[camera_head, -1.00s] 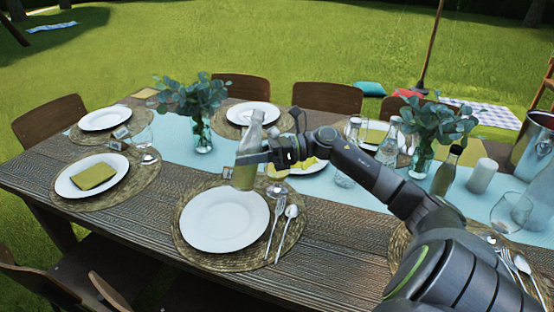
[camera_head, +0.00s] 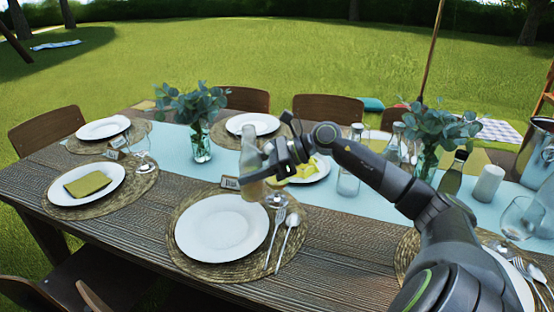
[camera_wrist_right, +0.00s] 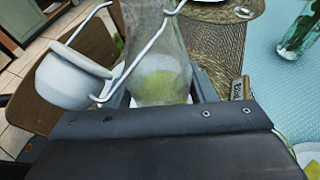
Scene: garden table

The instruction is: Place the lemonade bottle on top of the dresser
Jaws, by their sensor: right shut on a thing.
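My right gripper (camera_head: 256,172) is shut on the lemonade bottle (camera_head: 250,155). It holds the bottle nearly upright above the table, behind the front plate. In the right wrist view the clear bottle (camera_wrist_right: 155,45) sits between my fingers, with pale yellow-green liquid inside. Its white swing stopper (camera_wrist_right: 72,78) hangs beside it on a wire. No dresser shows in the head view. A grey-green piece of furniture (camera_wrist_right: 10,58) is cut off at the wrist view's left edge; I cannot tell if it is the dresser. My left gripper is out of view.
The wooden table (camera_head: 110,225) is set with plates, including a front plate (camera_head: 222,225). Two leafy vases, one on the left (camera_head: 200,140), stand on the blue runner. A dark bottle (camera_head: 453,173), a white candle (camera_head: 488,183) and a metal bucket (camera_head: 538,150) are at right. Chairs surround the table.

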